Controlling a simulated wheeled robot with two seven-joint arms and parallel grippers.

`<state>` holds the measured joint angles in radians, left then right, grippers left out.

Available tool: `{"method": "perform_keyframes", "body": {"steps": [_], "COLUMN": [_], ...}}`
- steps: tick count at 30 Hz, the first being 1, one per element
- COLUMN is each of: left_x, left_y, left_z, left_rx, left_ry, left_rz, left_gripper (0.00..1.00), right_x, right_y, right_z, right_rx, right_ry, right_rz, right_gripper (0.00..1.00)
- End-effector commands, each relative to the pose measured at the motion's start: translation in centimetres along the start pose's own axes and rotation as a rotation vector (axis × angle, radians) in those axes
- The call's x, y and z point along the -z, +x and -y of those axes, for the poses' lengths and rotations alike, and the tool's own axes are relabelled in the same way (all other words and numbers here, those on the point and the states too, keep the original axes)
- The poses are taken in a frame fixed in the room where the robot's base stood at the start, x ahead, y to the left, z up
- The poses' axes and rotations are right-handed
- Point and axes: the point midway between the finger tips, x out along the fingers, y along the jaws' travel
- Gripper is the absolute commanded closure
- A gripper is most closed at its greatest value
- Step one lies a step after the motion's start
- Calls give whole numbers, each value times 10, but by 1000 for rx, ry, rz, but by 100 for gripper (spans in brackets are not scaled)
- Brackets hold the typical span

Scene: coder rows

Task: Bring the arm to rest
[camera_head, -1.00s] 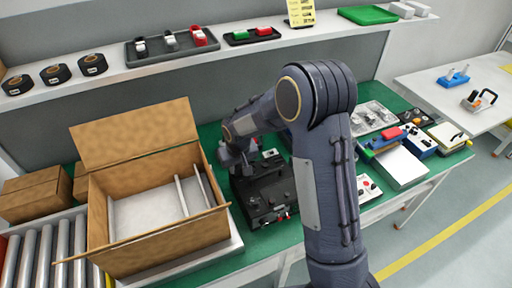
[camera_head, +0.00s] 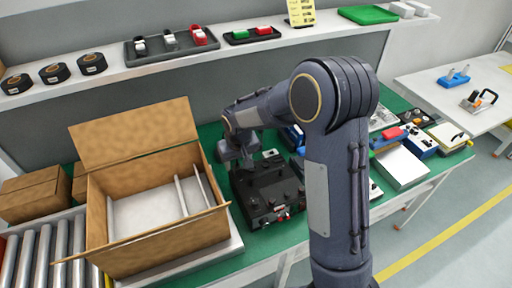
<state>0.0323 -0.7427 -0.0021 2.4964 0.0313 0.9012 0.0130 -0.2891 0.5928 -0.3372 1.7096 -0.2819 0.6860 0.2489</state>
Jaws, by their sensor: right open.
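My right arm rises from the bottom of the head view, bends at the elbow and reaches down to the left. My right gripper (camera_head: 238,164) hangs over the back left of a black device (camera_head: 268,193) on the green table top (camera_head: 210,133). The gripper is small and dark here, and its fingertips are partly hard to make out. I cannot tell whether it touches the device. I see nothing held in it. My left gripper does not show.
An open cardboard box (camera_head: 160,257) stands left of the device, beside a roller conveyor (camera_head: 45,255). My arm hides part of the table's middle. Coloured devices and a white box (camera_head: 401,168) stand on the right. A shelf (camera_head: 110,69) with tape rolls and trays runs behind.

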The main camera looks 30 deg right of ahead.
Motion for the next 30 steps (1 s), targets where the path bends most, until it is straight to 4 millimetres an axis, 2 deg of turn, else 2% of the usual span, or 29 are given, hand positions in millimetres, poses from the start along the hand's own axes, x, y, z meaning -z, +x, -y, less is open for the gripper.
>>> {"method": "perform_keyframes", "body": {"steps": [1, 6, 14, 17, 20, 23, 27, 30], "left_x": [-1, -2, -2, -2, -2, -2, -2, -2], "left_y": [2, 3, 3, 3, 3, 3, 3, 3], "left_z": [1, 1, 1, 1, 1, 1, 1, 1], "left_rx": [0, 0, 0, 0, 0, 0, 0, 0], "left_ry": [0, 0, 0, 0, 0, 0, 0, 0], "left_rz": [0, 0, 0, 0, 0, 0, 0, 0], "left_gripper": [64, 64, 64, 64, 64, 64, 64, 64], "right_x": [1, 1, -1, -7, -25, -56, -111, -152], "right_y": [-10, -33, -42, -51, -73, -104, -144, -165], "right_z": [0, 0, 0, -4, -12, -21, -27, -27], "right_rx": [2, 1, 2, 22, 78, 156, 258, 312], "right_ry": [0, 0, 1, 14, 46, 81, 113, 125], "right_rz": [-5, -3, 0, -4, -17, -39, -88, -132], "right_gripper": [51, 51, 51, 51, 51, 51, 51, 51]}}
